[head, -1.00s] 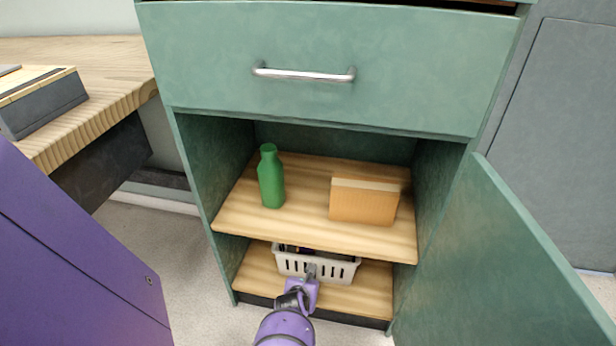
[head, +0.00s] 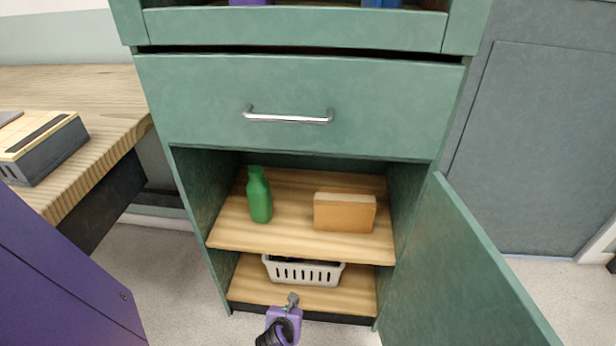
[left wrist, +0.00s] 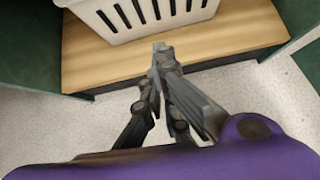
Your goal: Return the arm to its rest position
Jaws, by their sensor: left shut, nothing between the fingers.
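My left gripper (head: 292,299) is at the bottom of the head view, in front of the lower shelf of the open green cabinet. In the left wrist view its dark fingers (left wrist: 160,50) are together with nothing between them. The gripper is just outside the front edge of the lower shelf (left wrist: 230,36). A white slotted basket (head: 304,271) sits on that shelf, beyond the fingertips, and its slotted wall also shows in the left wrist view (left wrist: 125,27). Dark contents in the basket are mostly hidden. My right gripper is not in view.
A green bottle (head: 260,197) and a tan box (head: 345,213) stand on the upper shelf. The cabinet door (head: 465,275) hangs open at right. A drawer (head: 300,85) with a metal handle is above. A wooden table (head: 95,90) stands at left. Floor is clear in front.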

